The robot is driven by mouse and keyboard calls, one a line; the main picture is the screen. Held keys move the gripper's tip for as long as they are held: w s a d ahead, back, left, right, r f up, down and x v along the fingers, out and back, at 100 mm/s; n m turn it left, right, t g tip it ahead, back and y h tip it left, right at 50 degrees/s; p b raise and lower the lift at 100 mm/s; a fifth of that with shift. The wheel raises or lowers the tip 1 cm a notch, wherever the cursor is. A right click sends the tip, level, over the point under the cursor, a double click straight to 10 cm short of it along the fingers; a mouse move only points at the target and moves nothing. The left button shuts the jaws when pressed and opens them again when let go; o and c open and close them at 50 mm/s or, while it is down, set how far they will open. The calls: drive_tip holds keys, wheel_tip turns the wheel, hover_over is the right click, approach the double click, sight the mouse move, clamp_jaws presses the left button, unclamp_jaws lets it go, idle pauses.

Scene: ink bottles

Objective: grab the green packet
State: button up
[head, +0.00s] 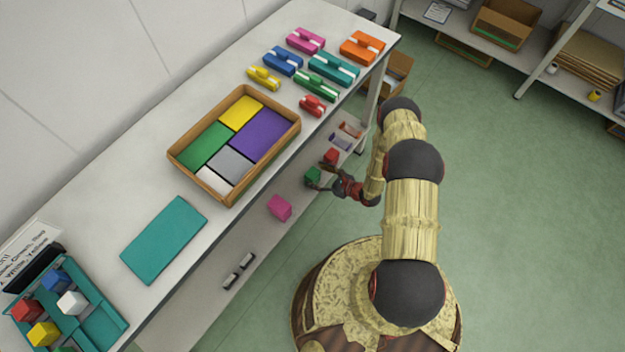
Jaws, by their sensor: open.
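The green packet (317,86) lies on the white table top, a small block-like pack with a pale band along it. It sits in a cluster, with the teal packet (334,68) behind it and the small red packet (312,106) in front. My gripper (318,172) is open, beyond the table's right edge, well below the green packet in the picture and apart from it. A green block (312,175) and a red block (331,156) show by its fingers; I cannot tell whether they touch it or lie on the shelf below.
Blue (283,61), yellow (264,79), pink (305,41) and orange (362,47) packets crowd around. A wooden tray (182,151) of coloured panels stands left of the cluster. The table's edge (320,137) and lower shelf (262,236) lie beside my arm.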

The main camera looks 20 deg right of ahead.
drive_tip(key=shift+w+a+f, duration=0.25)
drive_tip(key=shift+w+a, duration=0.15)
drive_tip(key=shift+w, duration=0.1)
drive_tip(key=shift+c, duration=0.3)
drive_tip(key=c, duration=1.1)
drive_tip(key=shift+c, duration=0.7)
